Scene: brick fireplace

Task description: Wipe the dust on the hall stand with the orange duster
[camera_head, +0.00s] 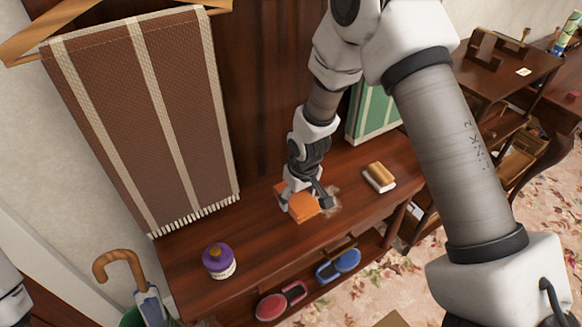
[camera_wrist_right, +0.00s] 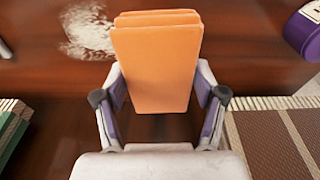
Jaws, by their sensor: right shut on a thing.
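The orange duster (camera_head: 304,207) is held in my right gripper (camera_head: 305,192), down at the top of the wooden hall stand (camera_head: 265,237). In the right wrist view the duster (camera_wrist_right: 157,62) stands between the two fingers of the gripper (camera_wrist_right: 160,105), which are shut on it. A pale patch of dust (camera_wrist_right: 88,32) lies on the wood beside the duster in that view. In the head view the dust (camera_head: 333,198) shows just right of the gripper, partly hidden by it. I cannot tell whether the duster touches the wood. My left gripper is not seen.
A purple jar (camera_head: 219,261) stands at the stand's left end. A tan and white block-like item (camera_head: 379,177) lies right of the dust. A green striped thing (camera_head: 373,112) stands behind. A brown striped cloth (camera_head: 140,115) hangs at left.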

